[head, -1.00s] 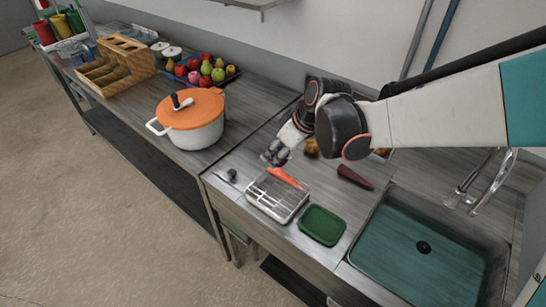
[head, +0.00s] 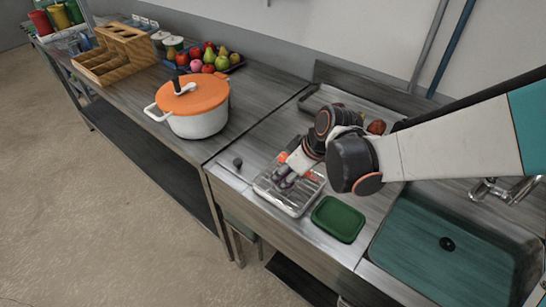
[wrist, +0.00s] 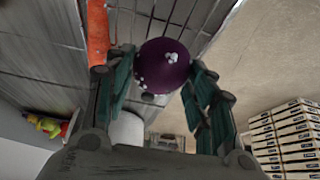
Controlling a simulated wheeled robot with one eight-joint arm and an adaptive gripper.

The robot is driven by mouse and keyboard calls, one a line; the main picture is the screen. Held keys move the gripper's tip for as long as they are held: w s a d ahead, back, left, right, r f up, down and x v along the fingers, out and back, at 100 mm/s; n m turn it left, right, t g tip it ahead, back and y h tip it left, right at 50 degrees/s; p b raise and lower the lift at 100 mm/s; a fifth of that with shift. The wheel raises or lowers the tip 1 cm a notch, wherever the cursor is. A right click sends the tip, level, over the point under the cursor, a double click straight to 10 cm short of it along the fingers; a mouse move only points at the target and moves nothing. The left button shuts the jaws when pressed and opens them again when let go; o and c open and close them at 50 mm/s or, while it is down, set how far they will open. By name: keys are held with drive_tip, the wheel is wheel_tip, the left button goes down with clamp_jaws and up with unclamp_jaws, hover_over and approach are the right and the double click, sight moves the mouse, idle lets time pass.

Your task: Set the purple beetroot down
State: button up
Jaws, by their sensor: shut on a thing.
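In the wrist view the round purple beetroot (wrist: 163,63) sits between the two green-grey fingers of my gripper (wrist: 158,82), which is shut on it. In the head view my gripper (head: 287,176) reaches down over a clear shallow container (head: 292,207) with pale bars or ridges. The beetroot is hard to make out there among the fingers. Whether it touches the container cannot be told. An orange carrot (wrist: 97,32) is beside the fingers in the wrist view.
A green lid or board (head: 338,219) lies right of the container, before the sink (head: 440,255). A white pot with an orange lid (head: 195,108) stands to the left. A metal tray (head: 325,96) is behind my arm. A small dark object (head: 238,162) lies left of the container.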

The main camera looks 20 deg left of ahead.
drive_tip(key=shift+s, duration=0.15)
drive_tip(key=shift+a+f, duration=0.1)
drive_tip(key=o, duration=1.1)
